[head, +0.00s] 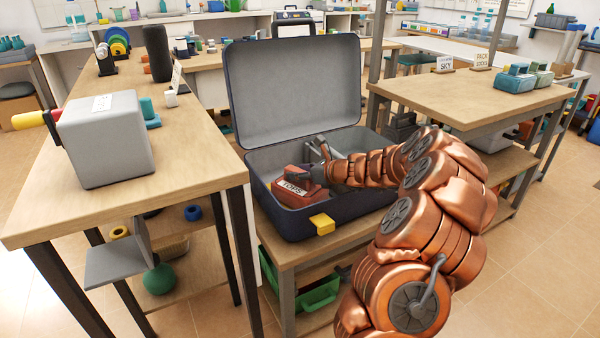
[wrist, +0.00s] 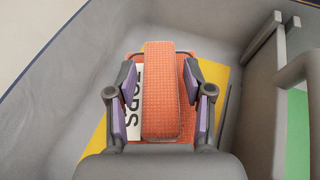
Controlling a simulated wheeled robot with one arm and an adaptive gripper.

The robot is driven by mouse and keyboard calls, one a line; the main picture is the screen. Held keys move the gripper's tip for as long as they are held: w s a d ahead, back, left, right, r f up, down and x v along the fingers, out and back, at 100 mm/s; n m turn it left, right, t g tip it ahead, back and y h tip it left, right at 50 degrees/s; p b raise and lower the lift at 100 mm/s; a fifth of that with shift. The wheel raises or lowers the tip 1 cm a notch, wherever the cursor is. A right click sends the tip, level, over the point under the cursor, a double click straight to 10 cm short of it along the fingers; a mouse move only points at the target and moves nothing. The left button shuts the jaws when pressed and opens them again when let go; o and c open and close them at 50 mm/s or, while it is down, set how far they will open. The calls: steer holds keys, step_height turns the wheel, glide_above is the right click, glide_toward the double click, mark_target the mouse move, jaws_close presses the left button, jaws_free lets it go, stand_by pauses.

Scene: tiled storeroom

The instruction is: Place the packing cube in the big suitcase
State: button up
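The big suitcase (head: 323,227) is dark blue with a grey lining and stands open on a wooden bench, its lid upright at the back. The red-orange packing cube (head: 291,197), labelled TOPS, is inside the suitcase at the front left. In the wrist view the cube (wrist: 160,128) lies over a yellow patch (wrist: 97,142) and appears to rest on the suitcase floor. My gripper (wrist: 163,75) is down in the suitcase, with one finger on each side of the cube's raised orange strap (wrist: 161,92). Narrow gaps show between fingers and strap. The cube's underside is hidden.
A grey bar frame (wrist: 272,65) stands inside the suitcase, right of the cube. A grey box (head: 105,140) sits on the left table, close to the suitcase. Another wooden table (head: 440,95) with signs stands at right. Tiled floor (head: 540,240) is clear at the lower right.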

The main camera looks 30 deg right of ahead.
steer(key=shift+o, duration=0.4)
steer(key=shift+r, duration=0.1)
steer(key=p+v, duration=0.3)
steer(key=v, duration=0.9)
steer(key=shift+p, duration=0.35)
steer(key=shift+s, duration=0.1)
